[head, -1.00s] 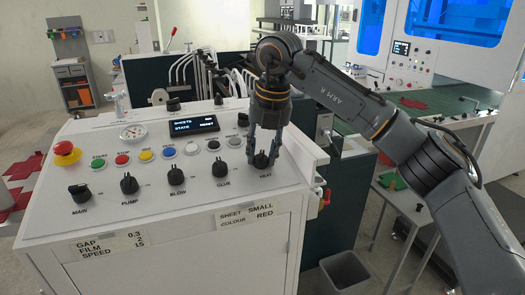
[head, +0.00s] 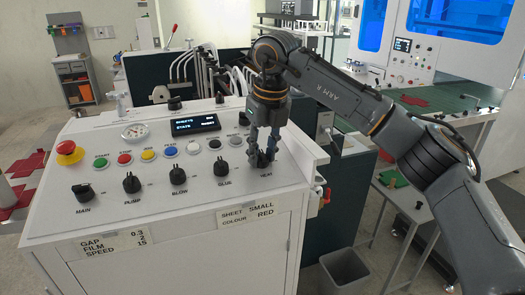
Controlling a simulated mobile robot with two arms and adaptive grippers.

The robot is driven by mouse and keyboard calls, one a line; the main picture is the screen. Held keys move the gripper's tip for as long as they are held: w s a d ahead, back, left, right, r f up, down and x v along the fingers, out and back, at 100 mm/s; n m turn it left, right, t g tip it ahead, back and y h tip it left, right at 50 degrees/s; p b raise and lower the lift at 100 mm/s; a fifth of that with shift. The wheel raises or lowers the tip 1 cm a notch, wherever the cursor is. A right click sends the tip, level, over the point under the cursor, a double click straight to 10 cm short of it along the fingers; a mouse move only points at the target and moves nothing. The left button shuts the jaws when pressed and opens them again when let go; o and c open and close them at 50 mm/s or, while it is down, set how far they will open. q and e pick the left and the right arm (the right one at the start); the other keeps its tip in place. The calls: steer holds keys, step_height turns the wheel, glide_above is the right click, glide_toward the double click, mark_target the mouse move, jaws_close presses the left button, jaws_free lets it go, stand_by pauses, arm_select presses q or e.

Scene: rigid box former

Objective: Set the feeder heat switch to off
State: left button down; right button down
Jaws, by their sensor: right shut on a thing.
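The feeder heat switch (head: 261,160) is a black rotary knob at the right end of the bottom knob row on the white control panel (head: 60,200), with the label HEAT below it. My right gripper (head: 261,155) points down over this knob, its fingers shut around it and partly hiding it. The knob's exact pointer position is hard to make out. My left gripper is not in the head view.
Other black knobs sit to the left: glue (head: 221,167), blow (head: 178,176), pump (head: 132,182) and main (head: 83,191). A red emergency button (head: 67,148) is at the far left. A small display (head: 196,124) stands behind several coloured buttons. A grey bin (head: 345,268) stands on the floor.

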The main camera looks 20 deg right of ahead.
steer(key=shift+f, duration=0.1)
steer(key=c, duration=1)
jaws_free()
steer(key=shift+r, duration=0.35)
steer(key=r, duration=0.3)
steer(key=s+r, duration=0.1)
steer(key=r, duration=0.7)
steer(key=shift+s+d+r, duration=0.1)
steer(key=shift+s+d, duration=0.25)
